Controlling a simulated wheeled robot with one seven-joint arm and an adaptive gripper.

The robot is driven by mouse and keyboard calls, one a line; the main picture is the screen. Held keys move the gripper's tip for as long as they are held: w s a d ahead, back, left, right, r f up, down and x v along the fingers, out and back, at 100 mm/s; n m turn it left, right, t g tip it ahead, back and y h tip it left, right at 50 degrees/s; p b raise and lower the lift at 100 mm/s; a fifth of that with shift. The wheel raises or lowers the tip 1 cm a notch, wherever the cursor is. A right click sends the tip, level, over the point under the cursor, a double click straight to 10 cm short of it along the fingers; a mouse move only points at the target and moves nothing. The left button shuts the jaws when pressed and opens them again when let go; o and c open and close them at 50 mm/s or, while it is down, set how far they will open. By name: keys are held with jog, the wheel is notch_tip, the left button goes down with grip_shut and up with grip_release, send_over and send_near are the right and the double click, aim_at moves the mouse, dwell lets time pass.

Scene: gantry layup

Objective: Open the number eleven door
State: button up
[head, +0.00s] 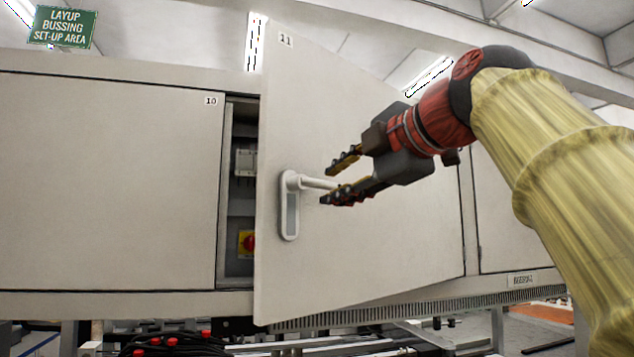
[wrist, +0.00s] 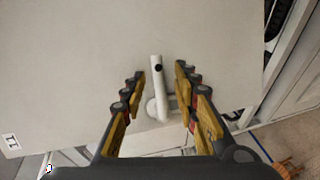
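The number eleven door (head: 370,250) stands ajar, its left edge swung out from the cabinet. It also fills much of the wrist view (wrist: 70,80). Its white handle (head: 290,205) is near the left edge, with the lever turned out to the right. In the wrist view the lever (wrist: 156,80) lies between the two fingers. My gripper (head: 335,178) is open, with its fingers on either side of the lever and gaps showing between them and it. The lever's end is partly hidden by the fingers in the head view.
The closed number ten door (head: 110,180) is to the left. The gap between the doors shows the cabinet inside with a red and yellow switch (head: 247,243). Cables (head: 165,345) lie below. A green sign (head: 63,27) hangs at top left.

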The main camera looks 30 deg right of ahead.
jog(key=a+v, duration=0.1)
jog(key=v, duration=1.1)
jog(key=shift+d, duration=0.45)
jog(key=shift+c, duration=0.4)
